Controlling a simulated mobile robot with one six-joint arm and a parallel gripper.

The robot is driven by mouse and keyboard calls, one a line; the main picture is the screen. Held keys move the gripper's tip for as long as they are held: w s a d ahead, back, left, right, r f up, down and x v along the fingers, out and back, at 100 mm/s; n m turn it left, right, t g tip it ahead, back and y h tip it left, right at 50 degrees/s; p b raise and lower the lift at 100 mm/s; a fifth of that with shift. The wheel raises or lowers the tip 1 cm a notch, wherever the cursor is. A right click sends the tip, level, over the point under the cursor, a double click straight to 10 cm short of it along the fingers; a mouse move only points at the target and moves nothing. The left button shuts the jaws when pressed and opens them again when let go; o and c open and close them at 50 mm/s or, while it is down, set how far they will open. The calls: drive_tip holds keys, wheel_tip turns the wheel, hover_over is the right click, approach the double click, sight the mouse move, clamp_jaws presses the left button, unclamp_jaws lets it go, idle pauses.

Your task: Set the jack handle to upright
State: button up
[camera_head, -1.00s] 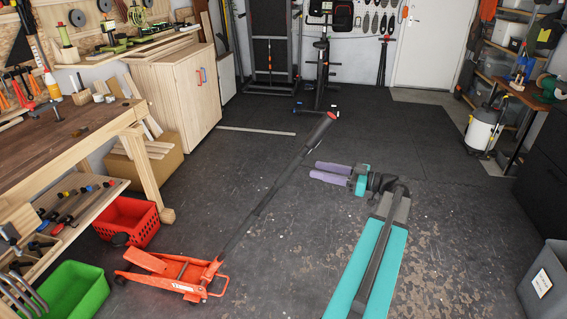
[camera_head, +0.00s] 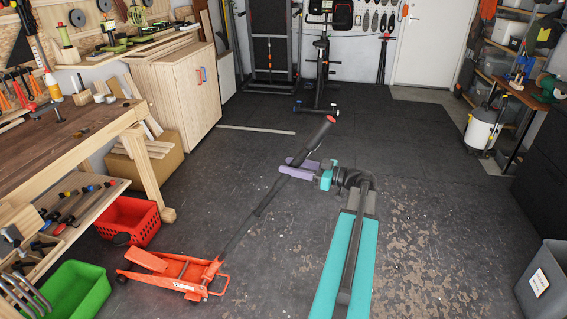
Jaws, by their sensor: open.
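The orange floor jack (camera_head: 175,274) stands on the floor at the lower left. Its long dark handle (camera_head: 262,207) slants up and to the right from the jack, ending in a dark grip with a red tip (camera_head: 331,119). My gripper (camera_head: 290,167), with two purple fingers, is open at the upper part of the handle. The handle crosses in the picture by the fingertips; whether the fingers touch it I cannot tell. My teal arm comes up from the bottom of the view.
A wooden workbench (camera_head: 75,140) runs along the left. A red crate (camera_head: 130,219) and a green bin (camera_head: 72,291) sit on the floor beside the jack. A grey bin (camera_head: 546,283) stands at the lower right. The middle floor is clear.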

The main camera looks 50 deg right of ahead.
drive_tip(key=shift+x, duration=1.7)
clamp_jaws()
